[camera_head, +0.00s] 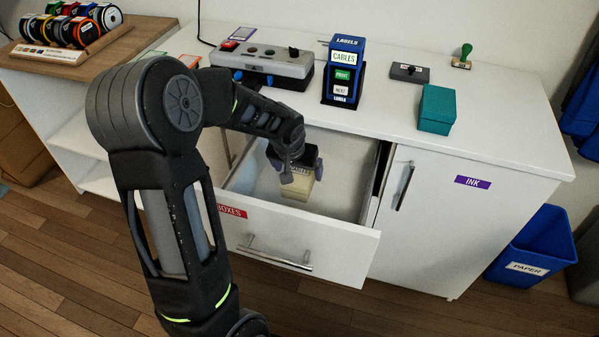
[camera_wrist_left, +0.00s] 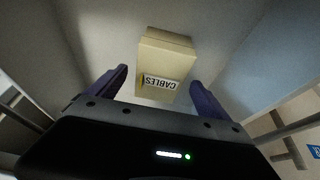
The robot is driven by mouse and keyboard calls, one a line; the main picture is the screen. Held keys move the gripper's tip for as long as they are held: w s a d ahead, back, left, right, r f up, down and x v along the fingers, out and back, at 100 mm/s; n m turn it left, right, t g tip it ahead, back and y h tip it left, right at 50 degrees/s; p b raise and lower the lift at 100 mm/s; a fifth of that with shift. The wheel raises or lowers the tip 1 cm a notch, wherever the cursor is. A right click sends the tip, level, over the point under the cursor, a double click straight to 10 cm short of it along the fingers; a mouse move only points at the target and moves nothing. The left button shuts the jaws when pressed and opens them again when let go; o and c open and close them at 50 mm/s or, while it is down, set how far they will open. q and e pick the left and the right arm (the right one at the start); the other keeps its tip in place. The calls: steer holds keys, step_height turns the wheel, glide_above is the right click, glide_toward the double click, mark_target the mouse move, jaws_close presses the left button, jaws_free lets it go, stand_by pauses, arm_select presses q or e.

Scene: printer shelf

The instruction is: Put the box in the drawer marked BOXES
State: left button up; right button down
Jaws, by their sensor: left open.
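The cream box (camera_head: 297,187) stands on the floor of the open drawer marked BOXES (camera_head: 320,238). In the left wrist view the box (camera_wrist_left: 166,58) carries a white label reading CABLES. My left gripper (camera_head: 296,165) is inside the drawer, just above the box. In the left wrist view the gripper's purple fingers (camera_wrist_left: 158,88) are apart, one on each side of the box's near end, with gaps between. Part of the box is hidden by the gripper in the head view. My right gripper is not in view.
On the counter stand a blue label printer (camera_head: 344,71), a grey device (camera_head: 262,62), a teal box (camera_head: 436,109) and a stamp (camera_head: 463,56). A closed INK cabinet door (camera_head: 440,210) is right of the drawer. A blue PAPER bin (camera_head: 535,245) stands on the floor.

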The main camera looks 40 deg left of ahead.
arm_select(q)
steer(key=p+v, duration=0.1)
steer(key=v, duration=0.6)
steer(key=shift+s+r, duration=0.1)
steer(key=shift+r, duration=0.1)
